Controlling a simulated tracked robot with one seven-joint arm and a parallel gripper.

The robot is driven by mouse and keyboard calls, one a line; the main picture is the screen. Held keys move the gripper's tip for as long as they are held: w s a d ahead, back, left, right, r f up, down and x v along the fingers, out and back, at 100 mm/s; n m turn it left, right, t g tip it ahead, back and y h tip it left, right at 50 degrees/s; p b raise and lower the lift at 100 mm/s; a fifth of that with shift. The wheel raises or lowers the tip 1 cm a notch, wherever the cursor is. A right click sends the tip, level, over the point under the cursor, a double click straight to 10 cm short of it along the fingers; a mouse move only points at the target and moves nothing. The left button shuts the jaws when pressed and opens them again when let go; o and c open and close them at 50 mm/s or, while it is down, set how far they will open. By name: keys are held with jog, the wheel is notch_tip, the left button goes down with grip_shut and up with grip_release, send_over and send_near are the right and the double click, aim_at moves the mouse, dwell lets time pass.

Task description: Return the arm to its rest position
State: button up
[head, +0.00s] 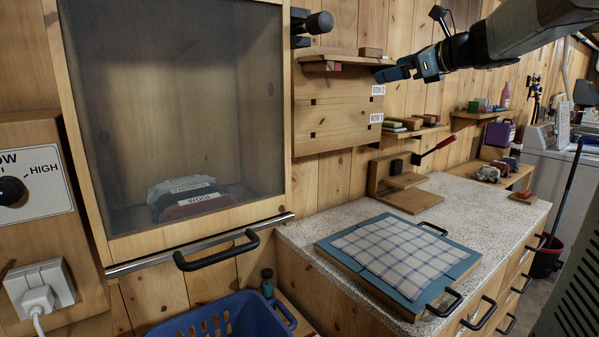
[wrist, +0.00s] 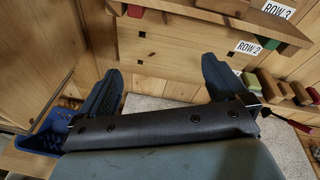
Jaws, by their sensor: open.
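My arm reaches in from the upper right of the head view. My gripper (head: 392,73) is up in the air in front of the plank wall, near the right end of the upper wall shelf. In the wrist view, the two dark fingers of my gripper (wrist: 163,85) stand well apart, with nothing seen between their tips. The gripper is open and empty. Whether the fingers touch the shelf cannot be told from the head view; in the wrist view they look clear of it.
The upper shelf (head: 340,64) and the row-labelled board (head: 335,122) are close to my gripper. Below is a speckled counter (head: 305,238) with a blue-edged board (head: 405,287) and checked cloth (head: 392,246). A glazed cabinet (head: 270,209) and blue basket (head: 291,312) are left.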

jog(key=s+a+f+n+g+h, duration=0.2)
jog(key=s+a+f+n, duration=0.1)
jog(key=s+f+n, duration=0.4)
jog(key=s+a+f+n+g+h, duration=0.25)
jog(key=s+f+n, duration=0.25)
jog(key=s+f, duration=0.4)
jog(key=s+d+f+n+g+h, duration=0.1)
jog(key=s+f+n+h, duration=0.1)
jog(key=s+f+n, duration=0.3)
jog(key=s+d+f+n+g+h, duration=0.1)
jog(key=s+d+f+n+h, duration=0.1)
jog(key=s+f+n, duration=0.3)
jog(key=s+n, duration=0.2)
jog(key=s, duration=0.2)
jog(key=shift+s+d+f+h, duration=0.2)
jog(key=shift+d+f+h, duration=0.05)
jog(key=shift+f+h, duration=0.15)
